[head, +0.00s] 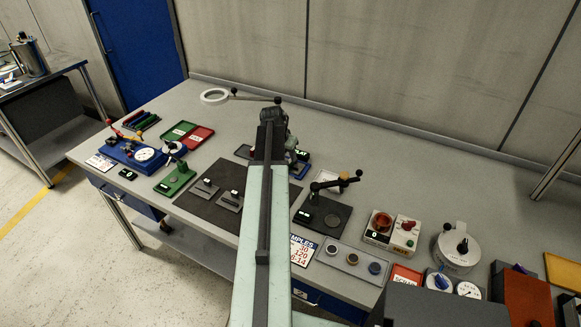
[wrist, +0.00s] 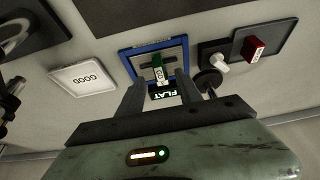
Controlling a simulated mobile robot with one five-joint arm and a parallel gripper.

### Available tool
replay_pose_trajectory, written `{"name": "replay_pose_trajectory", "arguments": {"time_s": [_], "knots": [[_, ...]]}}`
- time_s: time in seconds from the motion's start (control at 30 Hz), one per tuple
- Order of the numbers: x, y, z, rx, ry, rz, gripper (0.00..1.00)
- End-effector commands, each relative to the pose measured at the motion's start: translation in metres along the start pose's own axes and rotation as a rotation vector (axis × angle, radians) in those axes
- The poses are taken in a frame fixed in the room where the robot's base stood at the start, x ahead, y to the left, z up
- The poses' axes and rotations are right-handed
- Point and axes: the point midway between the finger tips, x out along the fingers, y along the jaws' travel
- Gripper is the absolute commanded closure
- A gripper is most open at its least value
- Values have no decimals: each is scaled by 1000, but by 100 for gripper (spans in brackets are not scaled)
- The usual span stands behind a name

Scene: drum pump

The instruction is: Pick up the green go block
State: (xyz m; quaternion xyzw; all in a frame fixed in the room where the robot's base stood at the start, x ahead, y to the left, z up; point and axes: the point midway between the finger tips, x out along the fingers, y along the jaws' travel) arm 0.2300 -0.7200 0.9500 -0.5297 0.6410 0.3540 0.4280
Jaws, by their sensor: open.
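In the wrist view the green go block (wrist: 157,61) stands on a grey plate with a blue frame (wrist: 126,55). It has a white label on its near face. My gripper (wrist: 162,82) is open, with one finger on each side of the block's near end in the picture. I cannot tell whether the fingers touch it or how far above it they are. In the head view my arm hides the block and most of the gripper; part of the blue frame (head: 303,170) shows beside the arm.
In the wrist view a red block (wrist: 254,46) stands on a dark plate to the right, near a white knob (wrist: 219,67). A black round knob (wrist: 208,80) is close to the right finger. A FLAT display (wrist: 173,94) sits between the fingers.

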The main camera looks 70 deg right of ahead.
Motion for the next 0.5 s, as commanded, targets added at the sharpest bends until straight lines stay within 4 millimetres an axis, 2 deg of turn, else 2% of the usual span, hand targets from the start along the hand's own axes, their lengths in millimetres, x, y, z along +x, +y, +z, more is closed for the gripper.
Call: {"name": "replay_pose_trajectory", "arguments": {"time_s": [0.2,0.27,0.5], "knots": [[42,2,1,1,0,0,58],[50,2,1,1,0,0,58],[48,3,-1,1,0,0,58]]}}
